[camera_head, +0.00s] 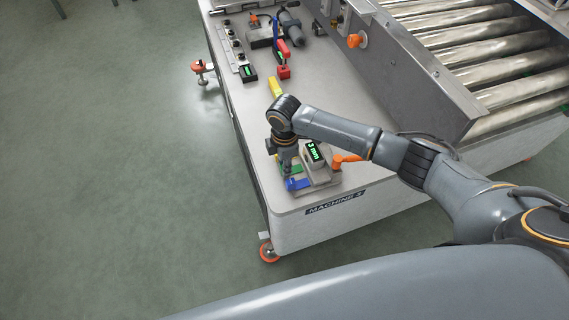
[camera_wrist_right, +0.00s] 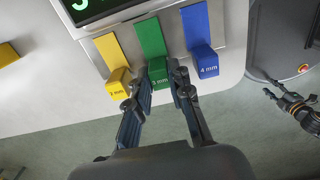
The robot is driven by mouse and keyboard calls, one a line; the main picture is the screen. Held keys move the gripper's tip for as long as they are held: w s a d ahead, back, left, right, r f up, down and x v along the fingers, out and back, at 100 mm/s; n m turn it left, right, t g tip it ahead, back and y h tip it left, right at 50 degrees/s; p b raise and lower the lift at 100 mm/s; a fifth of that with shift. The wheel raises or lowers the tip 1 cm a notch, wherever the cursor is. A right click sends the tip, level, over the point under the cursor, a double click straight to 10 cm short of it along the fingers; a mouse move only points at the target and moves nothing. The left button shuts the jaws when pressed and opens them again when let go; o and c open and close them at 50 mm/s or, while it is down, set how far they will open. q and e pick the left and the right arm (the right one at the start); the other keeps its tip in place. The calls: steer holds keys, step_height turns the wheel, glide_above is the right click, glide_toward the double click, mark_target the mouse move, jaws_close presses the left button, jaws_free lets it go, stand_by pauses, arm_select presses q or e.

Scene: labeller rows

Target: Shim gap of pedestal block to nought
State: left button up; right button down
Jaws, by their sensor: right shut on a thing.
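The pedestal block (camera_head: 322,172) stands near the table's front corner, and its display (camera_head: 313,152) reads 3 mm. In the right wrist view, yellow (camera_wrist_right: 118,80), green (camera_wrist_right: 152,42) and blue (camera_wrist_right: 196,28) shims lie side by side against the pale plate. My right gripper (camera_wrist_right: 166,70) is shut on the green shim's tab. In the head view my right gripper (camera_head: 287,163) points down beside the block, with the blue shim (camera_head: 297,184) next to it. My left gripper is out of view.
An orange handle (camera_head: 345,159) sticks out right of the block. A yellow piece (camera_head: 275,87) lies farther back on the table (camera_head: 325,95). A red and blue tool (camera_head: 284,62) and a row of knobs (camera_head: 236,48) stand behind. Conveyor rollers (camera_head: 480,50) are at right.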

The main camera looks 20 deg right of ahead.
steer(key=d+p, duration=0.1)
steer(key=d, duration=0.3)
steer(key=shift+d+r+p, duration=0.1)
steer(key=shift+p, duration=0.25)
steer(key=c, duration=1.5)
jaws_free()
step_height(320, 180, up, 12)
steer(key=shift+f, duration=0.1)
